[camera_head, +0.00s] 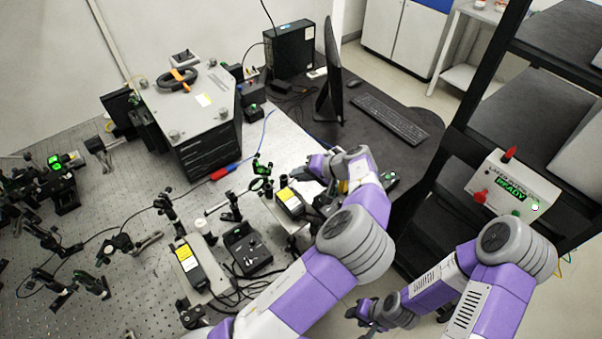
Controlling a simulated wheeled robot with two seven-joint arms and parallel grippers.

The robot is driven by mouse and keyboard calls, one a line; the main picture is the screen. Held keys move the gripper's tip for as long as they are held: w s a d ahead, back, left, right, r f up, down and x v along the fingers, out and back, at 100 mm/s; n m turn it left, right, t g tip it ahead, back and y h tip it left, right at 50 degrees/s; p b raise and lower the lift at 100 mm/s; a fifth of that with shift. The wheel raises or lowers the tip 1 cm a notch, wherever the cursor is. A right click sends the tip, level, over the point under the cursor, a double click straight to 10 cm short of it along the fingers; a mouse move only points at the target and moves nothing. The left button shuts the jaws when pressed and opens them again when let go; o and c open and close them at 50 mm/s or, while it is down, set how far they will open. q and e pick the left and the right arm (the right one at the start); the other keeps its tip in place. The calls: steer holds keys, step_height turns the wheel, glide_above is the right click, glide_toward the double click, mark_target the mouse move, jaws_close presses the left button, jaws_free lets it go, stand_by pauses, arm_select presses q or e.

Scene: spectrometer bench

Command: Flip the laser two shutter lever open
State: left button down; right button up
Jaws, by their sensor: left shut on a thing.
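Two black laser boxes with yellow labels sit on the bench; one (291,203) is beside my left gripper, the other (187,262) is further left. I cannot read which is laser two. My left gripper (302,174) is low over the bench at the far end of the nearer box. It is shut on a small part there, which I take to be the shutter lever; the fingers hide it. My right gripper (357,313) hangs low at the bottom, away from the bench top; its finger gap is unclear.
Optic mounts and cables crowd the perforated table around the lasers. A large dark-sided box (205,115) stands behind, with a monitor (330,80) and keyboard (391,118) to the right. A white box reading READY (512,188) is on the black rack at right.

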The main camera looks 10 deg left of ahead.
arm_select(q)
steer(key=c, duration=1.1)
jaws_free()
steer(key=shift+d, duration=0.1)
steer(key=v, duration=0.7)
steer(key=shift+d, duration=0.2)
steer(key=shift+r, duration=0.15)
